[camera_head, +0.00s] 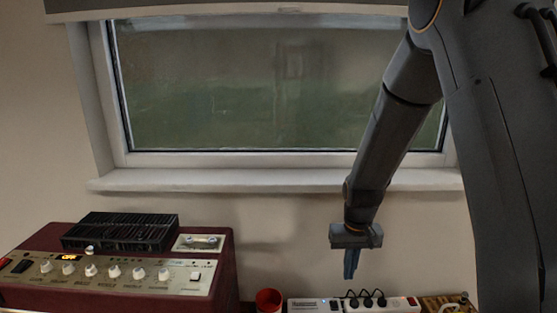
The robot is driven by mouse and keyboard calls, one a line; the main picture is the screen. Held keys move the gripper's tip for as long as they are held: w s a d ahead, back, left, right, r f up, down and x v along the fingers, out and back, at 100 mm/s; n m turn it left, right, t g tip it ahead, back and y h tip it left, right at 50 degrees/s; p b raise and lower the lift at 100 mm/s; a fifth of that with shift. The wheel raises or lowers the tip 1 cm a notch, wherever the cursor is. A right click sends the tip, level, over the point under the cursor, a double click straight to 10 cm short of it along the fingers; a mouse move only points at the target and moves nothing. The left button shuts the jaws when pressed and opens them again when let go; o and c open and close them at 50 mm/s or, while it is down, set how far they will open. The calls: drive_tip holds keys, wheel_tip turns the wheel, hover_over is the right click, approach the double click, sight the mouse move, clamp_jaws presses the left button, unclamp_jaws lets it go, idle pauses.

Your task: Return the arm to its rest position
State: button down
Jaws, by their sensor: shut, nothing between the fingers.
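My arm comes down from the upper right, in front of the window. My gripper (350,276) hangs at its lower end, pointing down, with its fingers shut and nothing held. It is above the power strip (393,305) at the bottom edge of the view and appears clear of it.
A dark red amplifier (222,262) with white knobs stands at the lower left, bearing a black ribbed box (120,231) and a cassette (198,243). A red cup (268,300) is at the bottom middle. The window sill (270,180) runs behind my arm. The wall between amplifier and gripper is bare.

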drive_tip(key=s+r, duration=0.4)
drive_tip(key=s, duration=0.5)
drive_tip(key=s+r, duration=0.4)
drive_tip(key=s, duration=0.4)
drive_tip(key=shift+s+r+t, duration=0.3)
drive_tip(key=shift+s, duration=0.05)
